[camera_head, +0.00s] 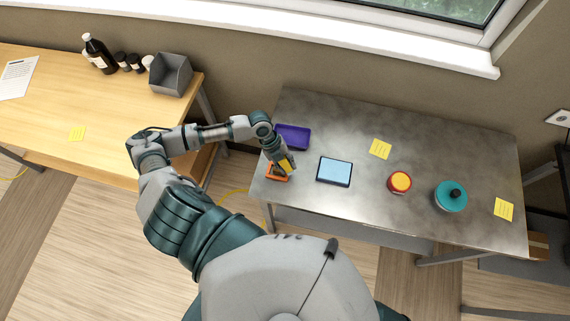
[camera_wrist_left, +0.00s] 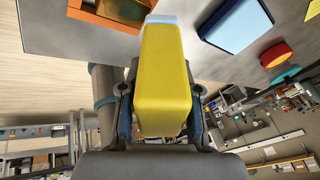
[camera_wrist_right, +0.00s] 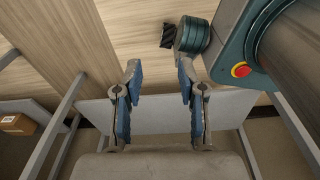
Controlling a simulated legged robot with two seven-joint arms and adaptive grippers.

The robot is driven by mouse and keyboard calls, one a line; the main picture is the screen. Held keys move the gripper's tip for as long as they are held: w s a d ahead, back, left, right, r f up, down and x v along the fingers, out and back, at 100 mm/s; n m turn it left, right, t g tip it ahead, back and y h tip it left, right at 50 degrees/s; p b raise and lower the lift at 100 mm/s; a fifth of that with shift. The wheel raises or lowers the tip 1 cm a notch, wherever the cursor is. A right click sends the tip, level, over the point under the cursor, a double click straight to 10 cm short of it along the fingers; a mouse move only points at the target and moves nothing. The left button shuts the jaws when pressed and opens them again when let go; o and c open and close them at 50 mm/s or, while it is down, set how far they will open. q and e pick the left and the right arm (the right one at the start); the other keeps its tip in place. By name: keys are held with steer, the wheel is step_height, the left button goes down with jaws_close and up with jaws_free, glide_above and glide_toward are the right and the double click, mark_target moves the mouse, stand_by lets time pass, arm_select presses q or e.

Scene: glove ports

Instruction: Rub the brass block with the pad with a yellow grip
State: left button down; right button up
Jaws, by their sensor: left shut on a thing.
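My left gripper (camera_head: 281,158) is shut on the yellow grip of the pad (camera_head: 287,166) at the left end of the metal table. In the left wrist view the yellow grip (camera_wrist_left: 165,80) stands between the fingers, with a pale pad edge (camera_wrist_left: 161,18) at its far end. I cannot tell whether the pad touches the block. My right gripper (camera_wrist_right: 160,88) is open and empty, away from the tabletop.
On the metal table (camera_head: 330,215) are a purple tray (camera_head: 293,136), a blue-topped pad (camera_head: 334,171), a red-and-yellow round container (camera_head: 399,182), a teal lidded pot (camera_head: 451,196) and yellow notes. A wooden table (camera_head: 110,115) with bottles and a grey bin (camera_head: 170,74) stands left.

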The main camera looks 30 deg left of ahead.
mark_target(286, 159)
arm_select(q)
steer(key=v, duration=0.3)
steer(key=shift+d+r, duration=0.1)
steer(key=shift+d, duration=0.1)
steer(key=shift+v, duration=1.2)
steer(key=shift+d+r, duration=0.25)
steer(key=shift+d, duration=0.55)
steer(key=shift+r, duration=0.25)
steer(key=shift+a+r, duration=0.1)
steer(key=shift+r, duration=0.65)
steer(key=shift+a+r, duration=0.15)
steer(key=shift+r, duration=0.15)
steer(key=shift+a+r, duration=0.1)
steer(key=shift+a, duration=0.2)
steer(key=shift+d, duration=0.35)
steer(key=shift+d+f, duration=0.1)
steer(key=shift+f, duration=0.25)
steer(key=shift+f+b, duration=0.55)
steer(key=shift+f, duration=0.3)
steer(key=shift+w, duration=0.1)
arm_select(e)
steer(key=shift+a+f, duration=0.4)
